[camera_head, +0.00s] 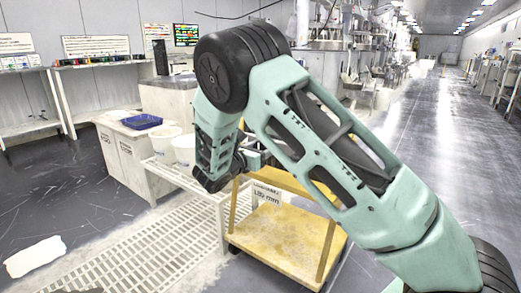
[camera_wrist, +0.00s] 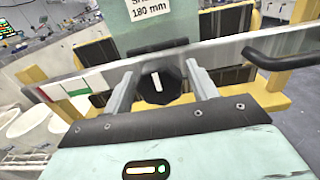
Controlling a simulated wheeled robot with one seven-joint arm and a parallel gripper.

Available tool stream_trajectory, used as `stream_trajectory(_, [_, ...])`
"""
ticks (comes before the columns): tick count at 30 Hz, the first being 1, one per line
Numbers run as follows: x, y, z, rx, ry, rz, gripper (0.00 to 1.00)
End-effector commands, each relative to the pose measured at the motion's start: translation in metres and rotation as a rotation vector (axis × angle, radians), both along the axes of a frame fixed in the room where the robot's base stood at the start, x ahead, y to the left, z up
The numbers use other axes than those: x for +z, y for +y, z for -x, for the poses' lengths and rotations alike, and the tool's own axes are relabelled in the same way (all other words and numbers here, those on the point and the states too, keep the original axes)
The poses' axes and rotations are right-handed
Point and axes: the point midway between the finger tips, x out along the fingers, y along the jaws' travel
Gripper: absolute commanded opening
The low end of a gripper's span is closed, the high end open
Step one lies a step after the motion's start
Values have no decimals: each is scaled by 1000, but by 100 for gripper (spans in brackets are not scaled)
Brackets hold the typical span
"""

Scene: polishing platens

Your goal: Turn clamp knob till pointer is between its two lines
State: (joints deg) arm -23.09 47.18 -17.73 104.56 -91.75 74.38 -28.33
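The clamp knob (camera_wrist: 168,92) is a dark round knob with a white pointer bar on its face, in the middle of the wrist view. The pointer stands nearly upright, tilted slightly. I cannot make out its two lines. My gripper (camera_wrist: 160,76) has one finger on each side of the knob. The fingers look spread, with a small gap beside the knob, so it seems open around it. The knob is mounted by a grey metal bar (camera_wrist: 226,52). In the head view my own arm hides the knob and fingers.
A black lever handle (camera_wrist: 290,57) sticks out at the right. A pale plate (camera_wrist: 185,25) bears a "180 mm" label. In the head view a yellow cart (camera_head: 285,240) stands below my arm, with white buckets (camera_head: 184,149) and a blue tray (camera_head: 142,121) to its left.

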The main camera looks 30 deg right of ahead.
Motion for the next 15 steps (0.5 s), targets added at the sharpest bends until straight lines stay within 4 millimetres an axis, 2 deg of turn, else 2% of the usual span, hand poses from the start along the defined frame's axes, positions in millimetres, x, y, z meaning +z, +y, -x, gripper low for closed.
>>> stream_trajectory(1, [0, 0, 0, 0, 0, 0, 42])
stream_trajectory(3, [0, 0, 0, 0, 0, 0, 23])
stream_trajectory(4, [0, 0, 0, 0, 0, 0, 20])
stream_trajectory(15, [-1, 1, 0, 0, -44, -17, 20])
